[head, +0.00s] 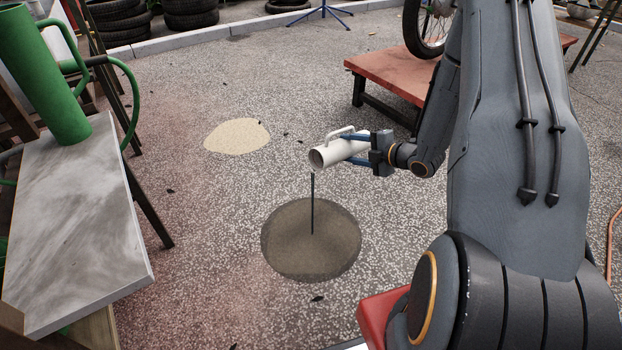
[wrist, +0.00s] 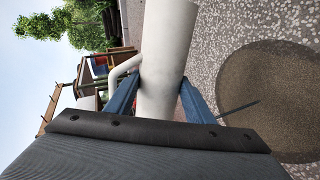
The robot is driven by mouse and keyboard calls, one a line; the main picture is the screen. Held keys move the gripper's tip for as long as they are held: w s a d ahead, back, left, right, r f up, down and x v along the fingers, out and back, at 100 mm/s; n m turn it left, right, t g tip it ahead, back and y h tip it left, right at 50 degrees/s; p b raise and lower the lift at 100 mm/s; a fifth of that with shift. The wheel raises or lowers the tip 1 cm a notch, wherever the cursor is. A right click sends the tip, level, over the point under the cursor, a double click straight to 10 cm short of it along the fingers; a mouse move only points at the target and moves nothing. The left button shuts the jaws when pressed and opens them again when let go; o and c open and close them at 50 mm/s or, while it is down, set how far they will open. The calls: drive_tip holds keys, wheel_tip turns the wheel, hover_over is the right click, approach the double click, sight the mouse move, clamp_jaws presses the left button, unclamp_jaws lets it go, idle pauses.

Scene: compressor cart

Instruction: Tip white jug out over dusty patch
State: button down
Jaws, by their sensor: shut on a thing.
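The white jug (head: 338,150) is held in the air, tipped onto its side with its open mouth facing left and slightly down. My gripper (head: 357,147) is shut on the jug's body, with a blue finger on either side. The wrist view also shows the jug (wrist: 165,45) between the fingers, its handle to the left. A thin dark streak (head: 312,205), like falling liquid, runs from just below the mouth to a round, dark brown patch (head: 290,250) on the ground. A pale sandy patch (head: 237,136) lies farther back to the left. The jug's inside is not clear.
A grey-topped table (head: 75,225) with a green can (head: 45,75) stands at the left. A low reddish platform (head: 390,75) with a wheel is at the back right. A red object (head: 378,315) is near the front. The speckled ground around the patches is mostly clear.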

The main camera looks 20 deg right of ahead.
drive_tip(key=shift+s+a+r+n+h+p, duration=0.15)
drive_tip(key=shift+r+n+p, duration=0.1)
drive_tip(key=shift+r+p, duration=0.2)
drive_tip(key=shift+w+a+r+n+h+p, duration=0.15)
drive_tip(key=shift+r+n+p, duration=0.1)
drive_tip(key=shift+r+p, duration=0.15)
idle(0.9)
drive_tip(key=shift+s+d, duration=0.1)
